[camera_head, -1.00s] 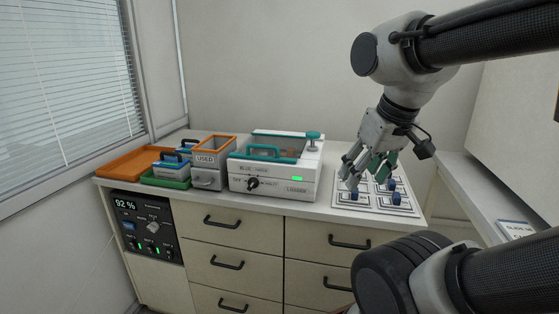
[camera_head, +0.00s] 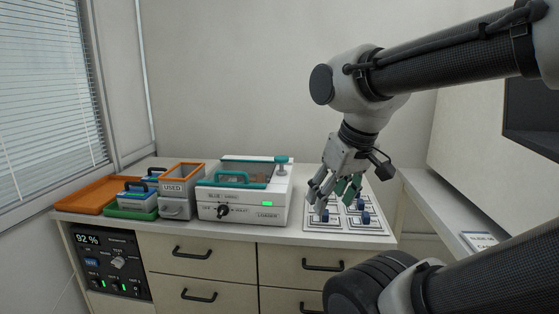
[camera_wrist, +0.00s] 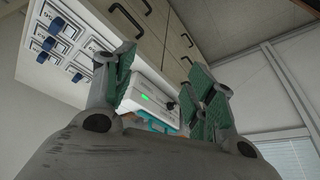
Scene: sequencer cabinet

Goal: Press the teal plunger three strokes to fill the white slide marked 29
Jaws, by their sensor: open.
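The teal plunger (camera_head: 281,159) is a round knob on the back right of the white loader box (camera_head: 243,208), which has a lit green display. My gripper (camera_head: 335,195) is open and empty, fingers pointing down over the left of the pad. In the wrist view my gripper (camera_wrist: 160,95) has its green-padded fingers apart, with the loader (camera_wrist: 147,100) between them and the slides (camera_wrist: 58,45) at upper left.
A black control panel (camera_head: 106,260) reads 92 %. A side ledge (camera_head: 432,205) is at right.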

